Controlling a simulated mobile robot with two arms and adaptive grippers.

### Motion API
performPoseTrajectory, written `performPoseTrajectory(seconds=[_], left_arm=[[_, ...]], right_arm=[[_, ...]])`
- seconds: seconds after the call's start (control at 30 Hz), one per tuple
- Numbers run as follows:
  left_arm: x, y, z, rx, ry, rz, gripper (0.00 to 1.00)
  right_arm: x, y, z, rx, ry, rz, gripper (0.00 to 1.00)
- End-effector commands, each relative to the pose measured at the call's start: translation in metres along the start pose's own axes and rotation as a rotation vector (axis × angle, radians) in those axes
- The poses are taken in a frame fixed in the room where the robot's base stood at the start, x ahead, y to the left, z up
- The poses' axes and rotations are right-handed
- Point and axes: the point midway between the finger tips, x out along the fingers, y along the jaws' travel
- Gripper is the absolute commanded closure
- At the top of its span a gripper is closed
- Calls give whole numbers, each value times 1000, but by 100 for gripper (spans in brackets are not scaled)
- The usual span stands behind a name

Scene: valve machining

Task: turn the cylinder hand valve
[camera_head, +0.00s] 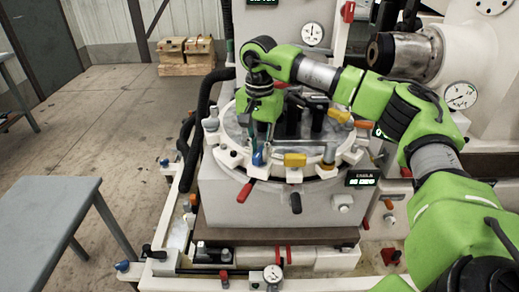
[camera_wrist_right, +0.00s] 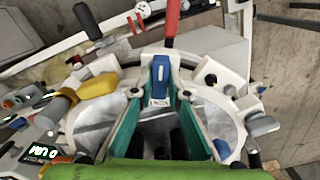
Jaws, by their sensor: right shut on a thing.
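My right gripper (camera_head: 260,142) reaches down over the front rim of the round valve machine (camera_head: 320,172). In the right wrist view, its two teal fingers (camera_wrist_right: 160,98) close in on a small blue handle (camera_wrist_right: 160,80) set in a white bracket. I take this for the cylinder hand valve. The blue handle also shows in the head view (camera_head: 257,158), just below the fingertips. The fingers hide part of the contact. My left gripper is not in view.
A yellow handle (camera_head: 295,160) sits right of the blue one on the rim. A red lever (camera_head: 244,193) and a black knob (camera_head: 296,203) stick out below. A grey table (camera_head: 50,215) stands at the left, with open floor behind it.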

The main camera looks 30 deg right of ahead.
Motion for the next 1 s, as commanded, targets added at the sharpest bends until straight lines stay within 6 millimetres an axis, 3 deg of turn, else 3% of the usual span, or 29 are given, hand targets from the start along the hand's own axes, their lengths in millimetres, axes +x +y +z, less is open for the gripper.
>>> performPoseTrajectory(seconds=[1.0], left_arm=[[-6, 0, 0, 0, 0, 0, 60]], right_arm=[[0, -1, -1, 697, 0, 0, 100]])
